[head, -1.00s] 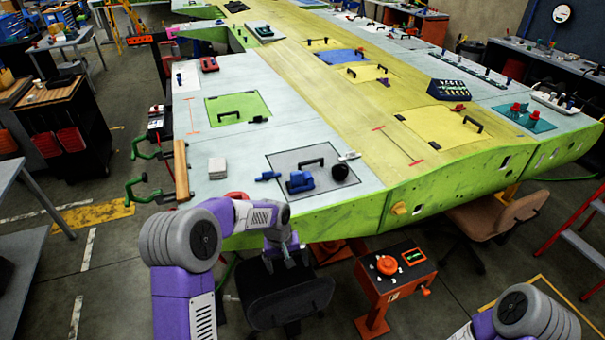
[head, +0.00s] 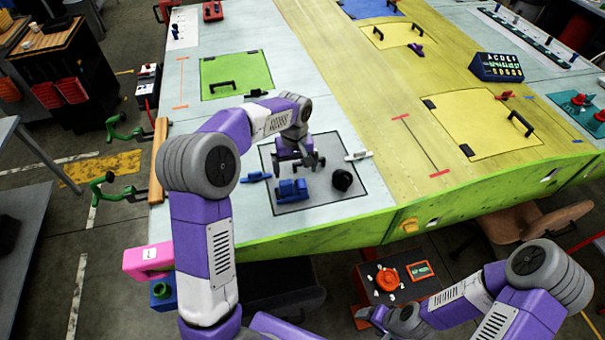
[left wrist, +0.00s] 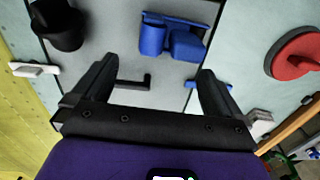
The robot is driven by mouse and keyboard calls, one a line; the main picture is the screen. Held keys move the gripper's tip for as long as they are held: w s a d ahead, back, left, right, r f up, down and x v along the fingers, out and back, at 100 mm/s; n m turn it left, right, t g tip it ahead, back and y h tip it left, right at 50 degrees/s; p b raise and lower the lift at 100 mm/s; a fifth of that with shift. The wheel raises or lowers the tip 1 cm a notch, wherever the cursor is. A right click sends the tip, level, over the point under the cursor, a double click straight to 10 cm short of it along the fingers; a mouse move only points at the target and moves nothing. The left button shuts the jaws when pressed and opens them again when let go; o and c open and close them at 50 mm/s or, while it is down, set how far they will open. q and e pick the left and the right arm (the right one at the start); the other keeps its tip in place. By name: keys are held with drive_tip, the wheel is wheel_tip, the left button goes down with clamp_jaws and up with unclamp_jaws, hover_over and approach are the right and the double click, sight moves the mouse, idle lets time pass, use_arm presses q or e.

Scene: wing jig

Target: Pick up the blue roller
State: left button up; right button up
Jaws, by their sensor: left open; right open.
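The blue roller (head: 292,190), a chunky blue piece with a rounded part, lies on the grey panel (head: 318,200) on the wing. It shows whole at the top of the left wrist view (left wrist: 172,38). My left gripper (head: 300,164) points down above the panel, just behind the roller in the head view; it is open and empty. In the left wrist view, the roller lies beyond the gap between its fingers (left wrist: 155,85), apart from both. My right gripper (head: 378,318) is open and low at the front, off the wing, near the orange-red stand.
A smaller blue tool (head: 258,176) lies left of the roller, partly behind a finger in the wrist view. A black round piece (head: 342,181) and a white tool (head: 358,156) lie to the right. A red disc (left wrist: 294,55) shows in the wrist view. A black handle (left wrist: 133,82) lies below the gripper.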

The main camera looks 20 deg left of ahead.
use_arm(q)
drive_tip(key=shift+s+f, duration=0.35)
drive_tip(key=shift+s, duration=0.2)
drive_tip(key=shift+s+f, duration=0.3)
drive_tip(key=shift+s, duration=0.25)
drive_tip(key=f, duration=0.3)
drive_tip(key=f+p, duration=0.1)
drive_tip(key=f, duration=0.1)
drive_tip(key=shift+w, duration=0.25)
drive_tip(key=shift+s, duration=0.2)
drive_tip(key=shift+w, duration=0.15)
drive_tip(key=c, duration=0.8)
drive_tip(key=shift+r+b, duration=0.35)
drive_tip(key=shift+r, duration=4.65)
